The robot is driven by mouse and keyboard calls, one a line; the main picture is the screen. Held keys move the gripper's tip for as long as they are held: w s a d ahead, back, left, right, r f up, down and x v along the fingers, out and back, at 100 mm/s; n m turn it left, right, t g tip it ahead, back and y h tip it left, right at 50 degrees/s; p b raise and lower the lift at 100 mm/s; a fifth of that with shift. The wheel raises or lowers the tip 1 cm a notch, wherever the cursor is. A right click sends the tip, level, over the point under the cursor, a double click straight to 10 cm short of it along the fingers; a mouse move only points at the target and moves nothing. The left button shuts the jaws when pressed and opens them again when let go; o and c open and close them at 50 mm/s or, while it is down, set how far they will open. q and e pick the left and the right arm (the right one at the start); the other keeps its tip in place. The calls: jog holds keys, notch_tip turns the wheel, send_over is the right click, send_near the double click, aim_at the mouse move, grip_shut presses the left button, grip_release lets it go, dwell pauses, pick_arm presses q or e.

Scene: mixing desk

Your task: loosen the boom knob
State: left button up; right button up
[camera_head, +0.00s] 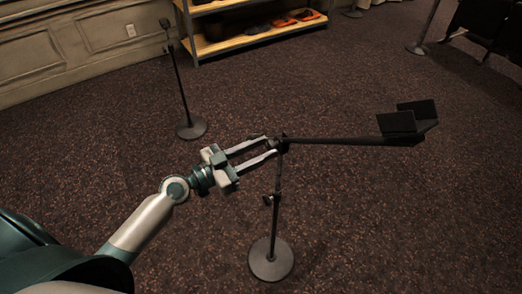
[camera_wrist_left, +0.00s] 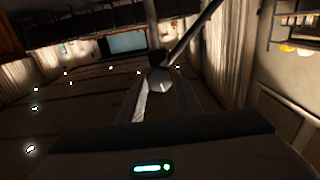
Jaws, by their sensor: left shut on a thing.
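The boom stand (camera_head: 276,215) stands upright on a round black base (camera_head: 271,259) in the head view. Its dark boom (camera_head: 335,141) runs to the right from the top of the stand. The boom knob (camera_head: 271,143) is at the joint where boom and stand meet. My left gripper (camera_head: 270,146) reaches in from the left with its two fingers on either side of the knob, shut on it. In the left wrist view, the knob (camera_wrist_left: 160,80) shows as a pale faceted piece between the fingertips, with the boom (camera_wrist_left: 195,32) rising to the upper right. My right gripper is not in view.
A black holder with two upright plates (camera_head: 408,118) sits at the boom's right end. Another thin stand (camera_head: 181,85) stands behind to the left. A wooden shelf (camera_head: 255,38) is at the back wall. The carpet (camera_head: 400,220) at the right is clear.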

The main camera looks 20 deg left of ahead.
pick_arm(q)
jog(key=n, duration=1.1)
jog(key=shift+r+n, duration=0.1)
jog(key=shift+n, duration=0.2)
jog(key=shift+n+p, duration=0.4)
jog(key=shift+n, duration=1.5)
jog(key=shift+a, duration=0.1)
jog(key=o, duration=1)
jog(key=shift+o, duration=0.2)
